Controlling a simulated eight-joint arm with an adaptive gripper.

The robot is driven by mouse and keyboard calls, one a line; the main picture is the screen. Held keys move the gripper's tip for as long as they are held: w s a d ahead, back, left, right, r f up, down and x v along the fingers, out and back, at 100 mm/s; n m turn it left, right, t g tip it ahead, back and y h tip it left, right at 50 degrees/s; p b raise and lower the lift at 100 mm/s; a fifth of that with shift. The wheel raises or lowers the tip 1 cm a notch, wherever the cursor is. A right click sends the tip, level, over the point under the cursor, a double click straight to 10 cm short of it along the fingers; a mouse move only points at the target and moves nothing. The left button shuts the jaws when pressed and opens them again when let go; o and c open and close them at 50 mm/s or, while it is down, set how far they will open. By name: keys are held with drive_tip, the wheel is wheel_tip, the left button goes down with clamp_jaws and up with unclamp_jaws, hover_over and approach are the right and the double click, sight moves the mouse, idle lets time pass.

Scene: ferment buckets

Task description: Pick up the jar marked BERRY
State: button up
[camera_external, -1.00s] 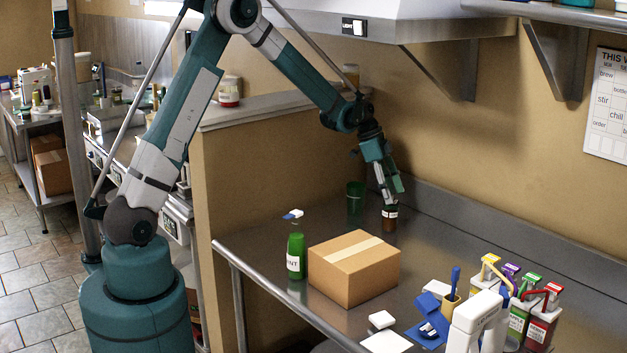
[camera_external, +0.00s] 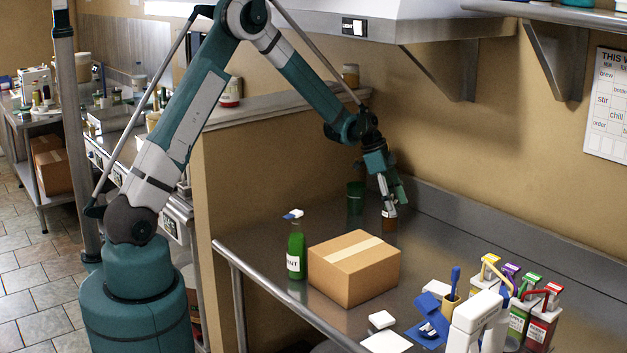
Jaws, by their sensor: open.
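A small dark brown jar (camera_external: 389,224) with a pale label stands upright on the steel counter near the back wall. Its label is too small to read, so I cannot tell whether it says BERRY. My gripper (camera_external: 391,203) points down at this jar, with its fingers open. The fingers overlap the jar's upper part in the picture and hide its top. I cannot tell whether they touch it.
A green cup (camera_external: 355,200) stands close to the left of the jar. A cardboard box (camera_external: 354,270) and a green bottle (camera_external: 296,253) are nearer the front. Pump dispensers (camera_external: 541,322) stand at the right. The counter (camera_external: 450,240) right of the jar is clear.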

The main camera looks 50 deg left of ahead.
sight(396, 229)
drive_tip(key=shift+x, duration=1.55)
drive_tip(key=c, duration=1.1)
